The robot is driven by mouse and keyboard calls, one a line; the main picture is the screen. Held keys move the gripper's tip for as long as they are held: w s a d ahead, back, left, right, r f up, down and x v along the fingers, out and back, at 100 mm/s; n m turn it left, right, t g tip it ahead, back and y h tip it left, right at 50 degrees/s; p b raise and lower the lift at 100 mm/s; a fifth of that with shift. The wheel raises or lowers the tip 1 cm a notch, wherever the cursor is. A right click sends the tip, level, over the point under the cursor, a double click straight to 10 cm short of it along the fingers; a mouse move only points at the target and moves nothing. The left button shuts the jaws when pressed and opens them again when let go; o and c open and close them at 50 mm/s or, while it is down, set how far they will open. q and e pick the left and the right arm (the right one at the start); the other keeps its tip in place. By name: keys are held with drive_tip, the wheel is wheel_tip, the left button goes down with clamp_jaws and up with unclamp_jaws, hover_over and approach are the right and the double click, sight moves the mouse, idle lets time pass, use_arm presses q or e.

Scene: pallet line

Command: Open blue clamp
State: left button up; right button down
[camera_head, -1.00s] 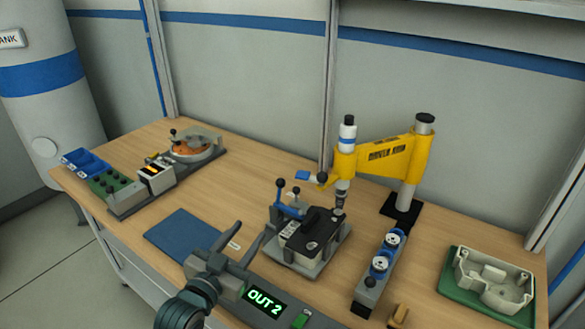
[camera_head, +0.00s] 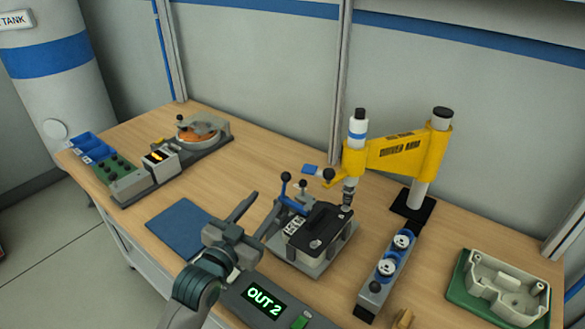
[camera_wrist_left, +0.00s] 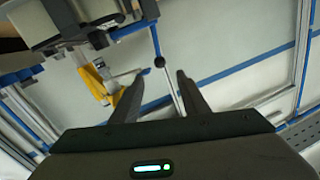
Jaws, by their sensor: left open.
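The blue clamp (camera_head: 290,200) is a blue lever with a black ball knob, on the left side of a grey fixture (camera_head: 318,263). Its lever stands upright. The fixture holds a grey box with a black top (camera_head: 318,227). My left gripper (camera_head: 269,203) is open and empty, just left of the clamp, with its fingers pointing toward it. In the left wrist view the blue lever (camera_wrist_left: 154,38) and its black ball show beyond and between the open fingers (camera_wrist_left: 155,84), apart from them. My right gripper is out of view.
A yellow press arm (camera_head: 395,150) stands behind the fixture, its spindle close to the box. A block with two round gauges (camera_head: 390,262) stands to the right. A green tray (camera_head: 463,285) is far right.

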use_arm(q)
drive_tip(key=p+x, duration=0.4)
drive_tip(key=x, duration=1.2)
drive_tip(key=shift+w+d, duration=0.15)
drive_tip(key=shift+w, duration=0.15)
drive_tip(key=c, duration=1)
clamp_jaws()
